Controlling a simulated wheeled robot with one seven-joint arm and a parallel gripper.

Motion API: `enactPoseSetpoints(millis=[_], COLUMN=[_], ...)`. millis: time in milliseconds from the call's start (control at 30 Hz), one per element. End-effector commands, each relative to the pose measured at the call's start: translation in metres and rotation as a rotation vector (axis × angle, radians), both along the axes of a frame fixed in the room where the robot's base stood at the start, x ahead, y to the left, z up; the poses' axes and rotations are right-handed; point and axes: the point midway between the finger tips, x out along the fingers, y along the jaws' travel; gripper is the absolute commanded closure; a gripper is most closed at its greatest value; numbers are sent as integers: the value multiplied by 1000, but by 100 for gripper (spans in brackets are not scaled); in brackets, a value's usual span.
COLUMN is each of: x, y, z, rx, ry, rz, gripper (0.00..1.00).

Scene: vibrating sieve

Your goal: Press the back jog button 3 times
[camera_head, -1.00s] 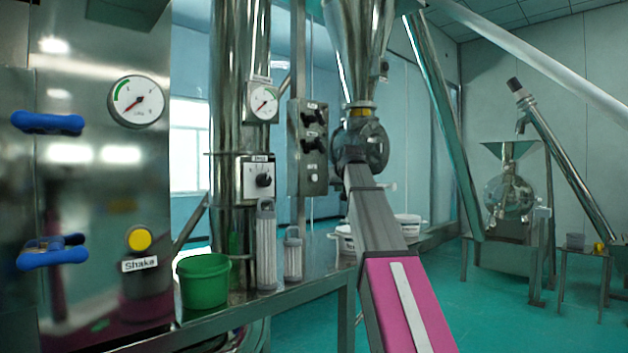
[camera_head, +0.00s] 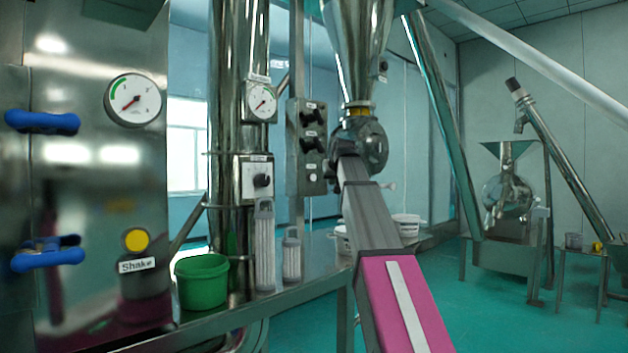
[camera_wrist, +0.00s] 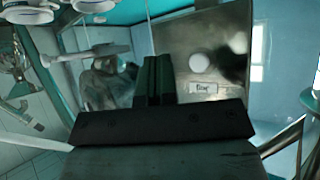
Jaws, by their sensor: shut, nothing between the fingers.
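A metal control box (camera_head: 308,150) hangs on a post in the middle of the head view, left of my gripper. It has two black knobs (camera_head: 312,144) and, low down, a small round pale button (camera_head: 312,176) with a label. The wrist view shows a metal panel (camera_wrist: 226,38) with a round white button (camera_wrist: 199,62) and a label (camera_wrist: 204,88) too blurred to read. My gripper's shut dark fingers (camera_wrist: 157,62) are left of that button in the wrist view; I cannot tell if they touch anything. In the head view the fingertips are not distinct at the arm's far end.
A hopper's round metal valve body (camera_head: 368,142) is close behind my arm's end. A green bucket (camera_head: 202,283) and clear cylinders (camera_head: 264,245) stand on the metal table to the left. A yellow Shake button (camera_head: 136,240) is at far left.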

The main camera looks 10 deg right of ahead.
Motion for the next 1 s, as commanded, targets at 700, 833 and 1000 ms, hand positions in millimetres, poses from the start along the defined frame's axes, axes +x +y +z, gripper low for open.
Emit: enactPoseSetpoints(millis=[700,833,1000], x=[51,51,51], y=[38,37,37], z=[0,0,0], rx=[-1,-1,0], ry=[0,0,0], rz=[-1,-1,0], gripper=[100,100,100])
